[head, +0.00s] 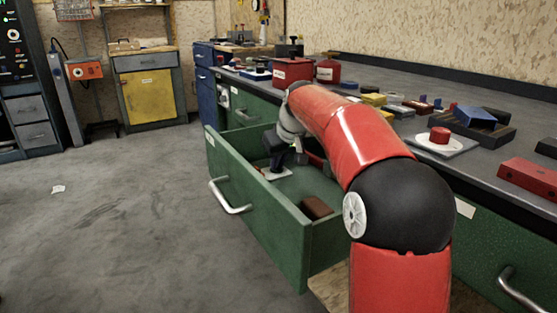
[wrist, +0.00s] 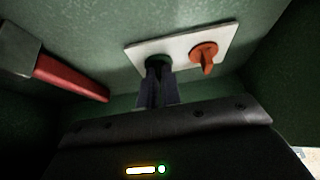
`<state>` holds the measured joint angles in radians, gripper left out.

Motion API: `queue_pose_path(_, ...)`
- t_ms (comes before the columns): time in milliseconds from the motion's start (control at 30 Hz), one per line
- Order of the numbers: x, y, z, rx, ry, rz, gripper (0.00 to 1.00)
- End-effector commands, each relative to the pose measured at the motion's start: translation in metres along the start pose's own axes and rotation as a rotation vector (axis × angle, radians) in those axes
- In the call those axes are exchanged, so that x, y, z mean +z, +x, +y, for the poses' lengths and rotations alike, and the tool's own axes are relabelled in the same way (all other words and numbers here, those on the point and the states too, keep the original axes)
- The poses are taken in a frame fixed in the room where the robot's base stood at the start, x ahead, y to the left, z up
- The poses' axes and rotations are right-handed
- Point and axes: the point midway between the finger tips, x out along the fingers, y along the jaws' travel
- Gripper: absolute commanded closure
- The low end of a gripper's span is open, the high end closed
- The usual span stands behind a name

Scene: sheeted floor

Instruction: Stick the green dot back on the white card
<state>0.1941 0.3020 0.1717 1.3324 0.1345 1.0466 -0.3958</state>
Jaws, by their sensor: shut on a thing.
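The white card (wrist: 182,40) lies on the floor of the open green drawer, and its edge also shows in the head view (head: 275,174). An orange dot with a raised grip (wrist: 205,52) sits on the card's right half. My gripper (wrist: 157,66) reaches down into the drawer and is shut on the green dot (wrist: 158,57), over the card's left half. The fingers hide most of the green dot. I cannot tell whether it touches the card or is slightly above it.
The drawer (head: 258,205) is pulled out, with walls close around my gripper. A red-handled tool (wrist: 70,78) lies left of the card in the wrist view. A brown block (head: 316,207) lies at the drawer's near end. The bench top (head: 450,95) holds several items.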

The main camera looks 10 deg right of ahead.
Motion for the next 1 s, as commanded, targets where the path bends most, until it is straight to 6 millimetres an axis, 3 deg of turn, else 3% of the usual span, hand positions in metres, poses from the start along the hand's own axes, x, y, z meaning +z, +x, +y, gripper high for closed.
queue_pose_path(267,0.001,0.003,0.000,0.000,0.000,0.000,1.00)
queue_pose_path(300,0.001,0.003,0.000,0.000,0.000,0.000,0.90)
queue_pose_path(467,0.001,0.003,0.000,0.000,0.000,0.000,0.69)
queue_pose_path(767,0.001,0.001,0.000,0.000,0.000,0.001,0.69)
queue_pose_path(1000,0.000,-0.034,0.000,0.002,0.000,0.005,0.69)
